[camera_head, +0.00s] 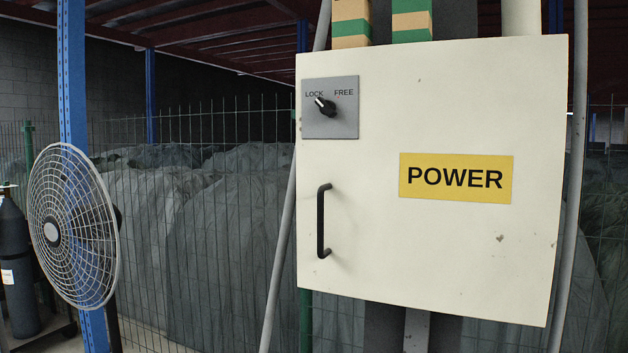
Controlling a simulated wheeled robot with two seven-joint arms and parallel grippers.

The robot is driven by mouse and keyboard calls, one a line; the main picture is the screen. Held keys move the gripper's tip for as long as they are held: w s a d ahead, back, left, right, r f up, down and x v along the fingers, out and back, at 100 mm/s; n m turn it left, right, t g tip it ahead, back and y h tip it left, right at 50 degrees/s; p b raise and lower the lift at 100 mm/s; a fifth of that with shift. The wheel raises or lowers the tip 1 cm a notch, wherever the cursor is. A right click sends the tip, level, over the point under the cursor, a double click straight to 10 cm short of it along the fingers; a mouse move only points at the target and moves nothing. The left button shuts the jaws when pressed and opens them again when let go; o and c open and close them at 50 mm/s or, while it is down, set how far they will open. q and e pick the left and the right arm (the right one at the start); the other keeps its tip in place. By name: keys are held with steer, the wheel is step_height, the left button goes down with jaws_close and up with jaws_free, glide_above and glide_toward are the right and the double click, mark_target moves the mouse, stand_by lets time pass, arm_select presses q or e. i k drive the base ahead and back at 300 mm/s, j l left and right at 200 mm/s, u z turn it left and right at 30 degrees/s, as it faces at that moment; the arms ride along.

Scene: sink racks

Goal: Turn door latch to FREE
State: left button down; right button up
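The door latch (325,106) is a black rotary knob with a white pointer line. It sits on a grey plate (345,127) at the upper left of a cream cabinet door (440,250). The pointer is tilted up and left, toward the word LOCK. The word FREE is printed to the right of LOCK. A black vertical handle (321,221) is fixed on the door below the plate. The door looks shut. Neither of my grippers shows in the head view.
A yellow POWER label (456,178) is on the door. A round caged fan (73,226) stands at the left by a blue post (72,75), with a dark gas cylinder (17,270) beyond. A wire fence (200,200) runs behind the cabinet. The space before the door is clear.

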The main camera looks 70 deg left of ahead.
mark_target(327, 107)
steer(key=u, duration=1.9)
